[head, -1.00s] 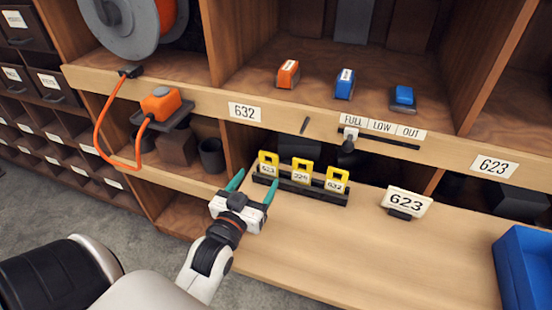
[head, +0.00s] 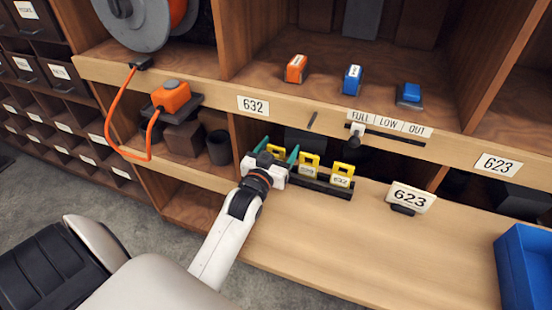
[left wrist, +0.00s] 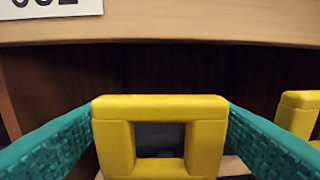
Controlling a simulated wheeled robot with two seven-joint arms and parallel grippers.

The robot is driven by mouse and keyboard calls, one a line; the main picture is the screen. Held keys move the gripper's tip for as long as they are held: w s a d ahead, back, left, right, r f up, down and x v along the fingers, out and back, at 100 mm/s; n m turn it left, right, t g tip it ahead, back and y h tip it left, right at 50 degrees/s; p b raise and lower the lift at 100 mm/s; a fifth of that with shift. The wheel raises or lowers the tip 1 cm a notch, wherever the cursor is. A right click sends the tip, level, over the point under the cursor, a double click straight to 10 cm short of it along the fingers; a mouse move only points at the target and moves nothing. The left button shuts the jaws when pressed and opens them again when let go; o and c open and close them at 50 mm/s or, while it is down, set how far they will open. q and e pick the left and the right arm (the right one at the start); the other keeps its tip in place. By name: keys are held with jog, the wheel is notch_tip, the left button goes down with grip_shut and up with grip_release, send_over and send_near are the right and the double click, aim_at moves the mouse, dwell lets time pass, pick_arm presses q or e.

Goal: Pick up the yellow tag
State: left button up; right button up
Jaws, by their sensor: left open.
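Three yellow tags stand in a black rack (head: 318,189) on the wooden shelf in the head view. My left gripper (head: 277,153) is at the leftmost yellow tag (head: 276,150), whose lower part is hidden behind the gripper. The middle tag (head: 309,165) and the right tag (head: 342,175) stand clear of it. In the left wrist view the tag's square-holed top (left wrist: 160,102) lies between the two teal fingers, which are open on either side of it. Whether they touch it I cannot tell. My right gripper is not in view.
A numbered sign (head: 410,197) reading 623 stands right of the rack, and a blue bin (head: 524,262) is at the far right. A ledge with a slider (head: 357,130) overhangs behind the tags.

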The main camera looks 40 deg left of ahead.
pick_arm(q)
jog(key=shift+c, duration=0.2)
jog(key=c, duration=1)
notch_tip(320, 180, up, 18)
jog(key=shift+p, duration=0.85)
